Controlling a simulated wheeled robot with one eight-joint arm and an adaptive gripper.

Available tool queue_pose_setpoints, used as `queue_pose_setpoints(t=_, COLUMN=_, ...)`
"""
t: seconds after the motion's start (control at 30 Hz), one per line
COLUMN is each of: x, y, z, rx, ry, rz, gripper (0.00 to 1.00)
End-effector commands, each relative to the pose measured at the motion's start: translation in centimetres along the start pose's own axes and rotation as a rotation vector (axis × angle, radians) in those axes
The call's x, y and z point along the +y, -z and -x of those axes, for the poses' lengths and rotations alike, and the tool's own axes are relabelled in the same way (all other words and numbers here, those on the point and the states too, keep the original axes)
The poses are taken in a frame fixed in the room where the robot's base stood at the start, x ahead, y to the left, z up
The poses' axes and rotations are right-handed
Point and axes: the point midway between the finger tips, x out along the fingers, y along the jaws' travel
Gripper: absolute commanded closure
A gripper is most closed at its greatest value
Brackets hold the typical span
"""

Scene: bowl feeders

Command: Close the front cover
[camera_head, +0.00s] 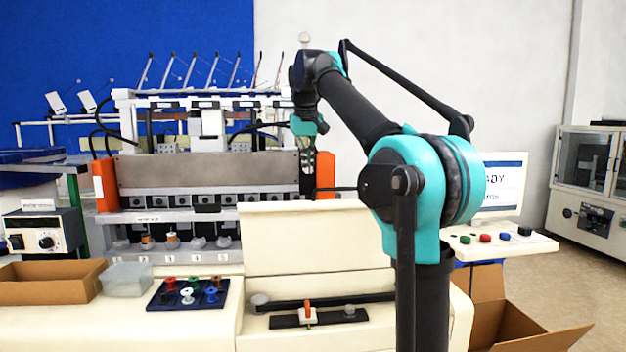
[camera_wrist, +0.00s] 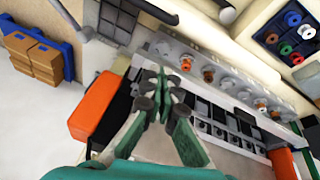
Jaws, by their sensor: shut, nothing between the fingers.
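A long grey metal plate (camera_head: 200,170) spans the machine front between a left orange end block (camera_head: 106,185) and a right orange end block (camera_head: 325,173). A cream panel (camera_head: 315,237) stands upright lower down, in front of the machine's right part. I cannot tell for sure which of these is the front cover. My gripper (camera_head: 308,175) is by the right end of the grey plate, beside the right orange block. In the wrist view my gripper (camera_wrist: 163,88) has its fingers together and empty, over the machine front. Contact cannot be told.
A row of bobbin stations (camera_head: 172,240) lies below the plate. A dark tray of coloured spools (camera_head: 188,294), a clear bin (camera_head: 128,279) and a cardboard box (camera_head: 50,283) sit on the left counter. A button panel (camera_head: 500,240) and screen (camera_head: 500,185) stand at right.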

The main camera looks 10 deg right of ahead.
Motion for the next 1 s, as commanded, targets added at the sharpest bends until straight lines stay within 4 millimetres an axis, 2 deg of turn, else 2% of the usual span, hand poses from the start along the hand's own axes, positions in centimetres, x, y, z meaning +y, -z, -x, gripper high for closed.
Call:
queue_pose_setpoints(t=0.1, x=0.0, y=-0.4, z=-2.0, rx=0.0, ry=0.0, rz=0.0, gripper=1.0)
queue_pose_setpoints(t=0.3, x=0.1, y=-2.7, z=-2.4, rx=0.0, ry=0.0, rz=0.0, gripper=1.0)
queue_pose_setpoints(t=0.43, x=0.1, y=-3.5, z=-2.6, rx=0.0, ry=0.0, rz=0.0, gripper=1.0)
queue_pose_setpoints(t=1.0, x=0.0, y=-4.1, z=-2.7, rx=0.004, ry=-0.001, rz=0.0, gripper=1.0)
